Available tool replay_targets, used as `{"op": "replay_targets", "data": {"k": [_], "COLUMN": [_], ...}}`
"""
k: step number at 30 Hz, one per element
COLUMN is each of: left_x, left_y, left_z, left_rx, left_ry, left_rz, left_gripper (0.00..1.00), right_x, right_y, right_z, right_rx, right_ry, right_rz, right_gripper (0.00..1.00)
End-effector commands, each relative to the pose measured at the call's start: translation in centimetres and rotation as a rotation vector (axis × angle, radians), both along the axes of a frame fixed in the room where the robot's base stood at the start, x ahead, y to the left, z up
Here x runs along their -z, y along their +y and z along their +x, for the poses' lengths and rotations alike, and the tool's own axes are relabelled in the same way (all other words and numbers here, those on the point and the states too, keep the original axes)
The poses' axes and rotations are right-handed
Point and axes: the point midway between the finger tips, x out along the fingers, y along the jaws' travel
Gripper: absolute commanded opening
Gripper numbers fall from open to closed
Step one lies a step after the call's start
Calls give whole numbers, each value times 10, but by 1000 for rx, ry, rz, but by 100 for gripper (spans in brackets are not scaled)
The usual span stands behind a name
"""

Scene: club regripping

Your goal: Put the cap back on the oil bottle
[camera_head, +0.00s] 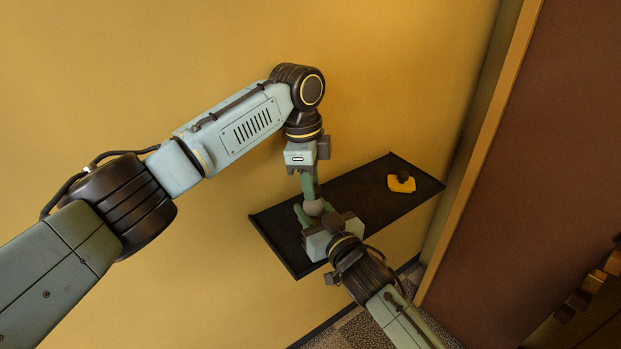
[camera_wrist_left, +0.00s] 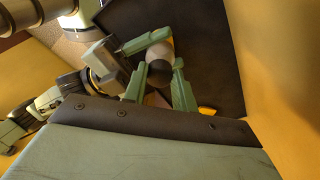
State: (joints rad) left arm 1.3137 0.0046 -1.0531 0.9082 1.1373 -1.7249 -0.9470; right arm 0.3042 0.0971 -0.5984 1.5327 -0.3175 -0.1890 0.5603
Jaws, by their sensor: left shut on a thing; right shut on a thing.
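A pale cylindrical body, seemingly the oil bottle (camera_wrist_left: 160,50), is between my two grippers above the dark shelf; its small pale part also shows in the head view (camera_head: 314,208). My left gripper (camera_head: 308,197) points down from above, and its green fingers are shut around the bottle's darker end in the wrist view (camera_wrist_left: 160,80). My right gripper (camera_head: 312,211) reaches in from below in the head view, shut on the same body from the side. Fingers hide much of the bottle. A small dark thing (camera_head: 404,177), possibly the cap, is on or against a yellow item on the shelf.
The dark shelf (camera_head: 350,203) stands against the yellow wall (camera_head: 400,60). The yellow item (camera_head: 401,185) lies near its right end; the shelf between it and my grippers is clear. A brown panel with a yellow edge (camera_head: 480,160) rises right of the shelf.

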Motion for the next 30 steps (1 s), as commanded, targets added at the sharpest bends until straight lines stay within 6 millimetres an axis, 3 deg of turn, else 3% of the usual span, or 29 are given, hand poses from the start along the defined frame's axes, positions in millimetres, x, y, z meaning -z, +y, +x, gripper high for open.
{"op": "replay_targets", "data": {"k": [5, 8, 30], "left_x": [0, 0, 0], "left_y": [0, -1, -7], "left_z": [0, 1, 4], "left_rx": [32, 137, 1388], "left_ry": [0, 0, 0], "left_rz": [0, 0, 1], "left_gripper": [6, 6, 6], "right_x": [0, 0, 1], "right_y": [0, 0, 0], "right_z": [0, 0, 0], "right_rx": [0, 0, 0], "right_ry": [1, 1, 1], "right_rz": [0, 0, 0], "right_gripper": [0, 0, 0]}}
